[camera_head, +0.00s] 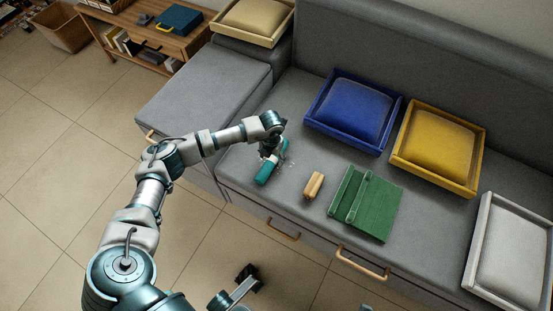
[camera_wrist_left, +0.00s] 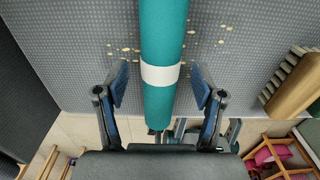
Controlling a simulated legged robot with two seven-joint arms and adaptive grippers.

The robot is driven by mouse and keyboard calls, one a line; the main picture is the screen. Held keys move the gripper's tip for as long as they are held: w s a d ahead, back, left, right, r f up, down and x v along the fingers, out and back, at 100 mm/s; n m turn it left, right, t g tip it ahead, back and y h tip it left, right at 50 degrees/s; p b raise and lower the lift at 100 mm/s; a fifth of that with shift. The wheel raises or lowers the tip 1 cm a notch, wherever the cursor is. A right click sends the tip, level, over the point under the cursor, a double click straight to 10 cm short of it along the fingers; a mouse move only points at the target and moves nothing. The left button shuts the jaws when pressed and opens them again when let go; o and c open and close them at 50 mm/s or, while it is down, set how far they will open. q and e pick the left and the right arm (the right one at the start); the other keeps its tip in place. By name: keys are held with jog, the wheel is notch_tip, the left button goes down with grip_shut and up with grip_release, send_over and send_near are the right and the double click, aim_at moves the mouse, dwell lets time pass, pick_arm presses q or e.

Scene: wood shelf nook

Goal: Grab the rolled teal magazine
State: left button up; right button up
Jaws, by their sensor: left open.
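The rolled teal magazine (camera_head: 265,174) lies on the grey seat cushion, with a white band around its middle that shows in the left wrist view (camera_wrist_left: 164,40). My left gripper (camera_head: 277,153) is over the roll's far part. In the left wrist view, its open fingers (camera_wrist_left: 160,86) stand on either side of the roll, with a gap on each side. Part of the roll is hidden by the gripper in the head view. A dark-ended part of mine, perhaps my right gripper (camera_head: 247,273), shows low over the floor; its jaws are unclear.
Blue (camera_head: 318,106), yellow (camera_head: 402,154) and white (camera_head: 473,253) trays hold cushions further right. Small pale flecks lie around the teal roll. Drawers with wooden handles line the seat's front.

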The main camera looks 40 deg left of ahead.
pick_arm(q)
notch_tip(320, 180, down, 2)
jog(key=shift+f, duration=0.25)
jog(key=shift+r, duration=0.25)
grip_shut()
